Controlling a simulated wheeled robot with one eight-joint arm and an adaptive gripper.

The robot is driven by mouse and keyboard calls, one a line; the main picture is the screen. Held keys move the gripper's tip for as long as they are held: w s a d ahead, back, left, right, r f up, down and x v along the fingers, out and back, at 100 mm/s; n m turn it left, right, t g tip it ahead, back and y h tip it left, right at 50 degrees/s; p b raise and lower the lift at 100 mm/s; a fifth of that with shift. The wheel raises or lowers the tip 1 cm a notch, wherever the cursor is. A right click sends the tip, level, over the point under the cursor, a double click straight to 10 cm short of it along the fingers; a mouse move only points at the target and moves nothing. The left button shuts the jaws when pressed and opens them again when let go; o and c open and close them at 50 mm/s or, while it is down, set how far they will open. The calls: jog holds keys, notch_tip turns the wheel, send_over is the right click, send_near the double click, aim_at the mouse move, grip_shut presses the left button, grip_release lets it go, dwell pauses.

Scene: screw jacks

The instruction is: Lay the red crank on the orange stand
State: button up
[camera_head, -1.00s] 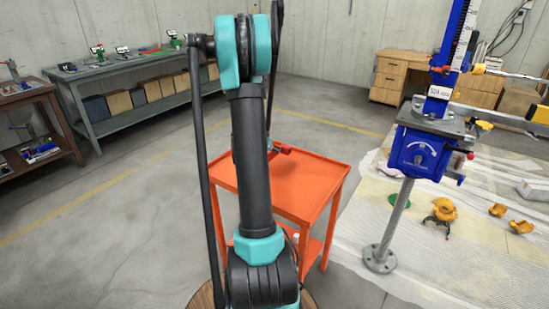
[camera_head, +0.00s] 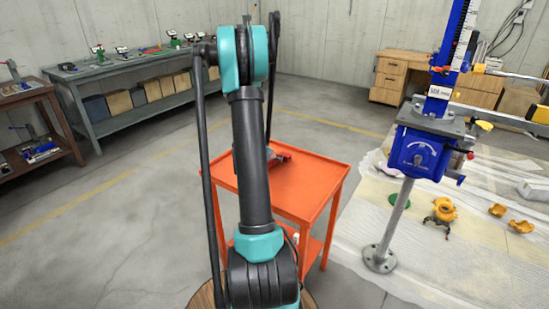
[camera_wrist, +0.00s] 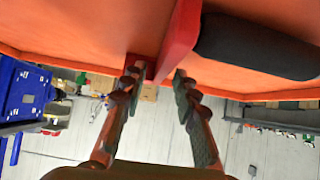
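The red crank (camera_wrist: 181,38) has a flat red arm and a thick black handle (camera_wrist: 255,46). In the head view the crank (camera_head: 284,157) is small, at the far part of the orange stand's top, partly behind my arm. It appears to lie on or just above that top; contact is not clear. The orange stand (camera_head: 305,190) is a two-level cart, and its top fills the upper wrist view. My gripper (camera_wrist: 158,72) has one finger on each side of the red arm's end, and looks parted from it by a narrow gap.
A blue screw jack (camera_head: 418,155) on a grey post stands right of the stand, with yellow parts (camera_head: 443,211) on a pale sheet. A long grey workbench (camera_head: 130,72) and a brown table (camera_head: 40,125) are at left. Floor between them is open.

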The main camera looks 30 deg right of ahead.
jog(key=v, duration=1.2)
jog(key=s+a+f+n+y, duration=0.1)
jog(key=s+a+n+y, duration=0.2)
jog(key=s+a, duration=0.4)
jog(key=s+a+f+n+y, duration=0.2)
jog(key=s+a+n, duration=0.4)
jog(key=a, duration=0.7)
jog(key=s+a+f+n+y, duration=0.1)
jog(key=s+a+n+y, duration=0.3)
jog(key=s+a, duration=0.4)
jog(key=shift+s+a+f+n, duration=0.3)
jog(key=shift+a+f, duration=0.1)
jog(key=shift+a, duration=0.6)
jog(key=shift+w, duration=0.1)
